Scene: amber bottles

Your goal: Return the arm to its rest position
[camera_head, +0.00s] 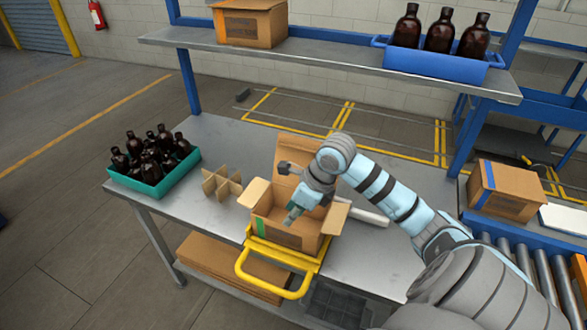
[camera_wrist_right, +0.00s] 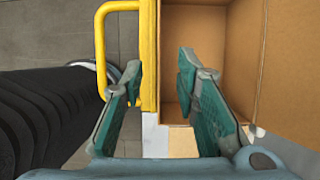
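My right arm reaches in from the right in the head view. My right gripper (camera_head: 291,214) is over an open cardboard box (camera_head: 290,239) that stands on the grey table (camera_head: 226,138). In the right wrist view the right gripper (camera_wrist_right: 160,75) has its two teal fingers apart, with nothing between them. Below them are the box's near wall and a yellow handled frame (camera_wrist_right: 147,50). The visible part of the box interior (camera_wrist_right: 194,40) looks bare; the rest is hidden. My left gripper is not in view.
A teal crate (camera_head: 155,187) of amber bottles and a cardboard divider (camera_head: 221,185) stand left of the box. A shelf (camera_head: 340,67) above holds a blue bin (camera_head: 436,65) with three bottles and a carton (camera_head: 250,24). A conveyor (camera_head: 528,262) is at right.

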